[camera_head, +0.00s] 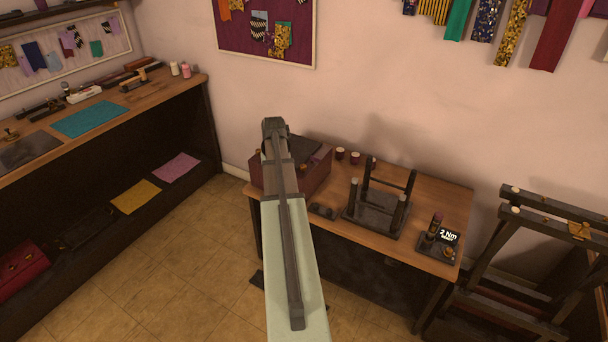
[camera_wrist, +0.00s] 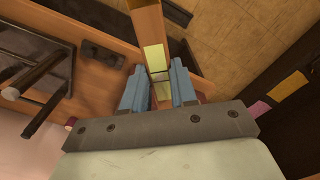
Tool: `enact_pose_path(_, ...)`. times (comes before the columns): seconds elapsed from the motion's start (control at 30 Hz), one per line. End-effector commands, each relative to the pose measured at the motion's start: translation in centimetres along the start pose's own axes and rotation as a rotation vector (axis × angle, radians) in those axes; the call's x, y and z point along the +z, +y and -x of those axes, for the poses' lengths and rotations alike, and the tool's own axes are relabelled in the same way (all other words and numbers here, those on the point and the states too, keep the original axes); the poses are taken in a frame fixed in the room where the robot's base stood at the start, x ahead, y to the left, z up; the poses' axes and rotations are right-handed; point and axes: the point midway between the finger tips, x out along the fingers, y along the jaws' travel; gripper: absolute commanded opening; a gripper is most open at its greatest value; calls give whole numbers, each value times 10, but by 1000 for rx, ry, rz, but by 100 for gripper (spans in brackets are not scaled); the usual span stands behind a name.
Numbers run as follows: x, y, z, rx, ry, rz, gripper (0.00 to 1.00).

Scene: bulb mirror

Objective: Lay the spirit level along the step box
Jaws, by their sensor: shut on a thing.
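The spirit level (camera_wrist: 148,25) is an orange-brown bar with pale yellow-green windows in the wrist view. It runs from the top edge down between the blue fingers of my gripper (camera_wrist: 160,80). My gripper is shut on the level. In the head view my own arm hides the fingers and the level. A maroon box (camera_head: 317,171), which looks like the step box, stands at the left end of the wooden table, partly behind my arm. The wrist view shows only a sliver of maroon beside the fingers, and I cannot tell whether the level touches the box.
A dark stand with upright posts (camera_head: 375,222) is on the table (camera_head: 400,247), right of the box. A small dark block (camera_head: 322,211) lies between them. Small cups (camera_head: 355,157) stand behind. A "2 Nm" display (camera_head: 449,237) is at the right end. A wooden rack (camera_head: 540,210) stands farther right.

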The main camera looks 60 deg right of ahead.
Motion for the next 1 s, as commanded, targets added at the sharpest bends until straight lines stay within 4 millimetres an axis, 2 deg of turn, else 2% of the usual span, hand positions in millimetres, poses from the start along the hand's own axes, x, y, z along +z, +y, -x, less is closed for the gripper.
enact_pose_path(0.03,8,-19,3,0,1,28,3)
enact_pose_path(0.3,40,-102,17,0,1,159,3)
enact_pose_path(0.67,89,-203,32,0,0,329,3)
enact_pose_path(1.0,142,-291,45,0,0,488,3)
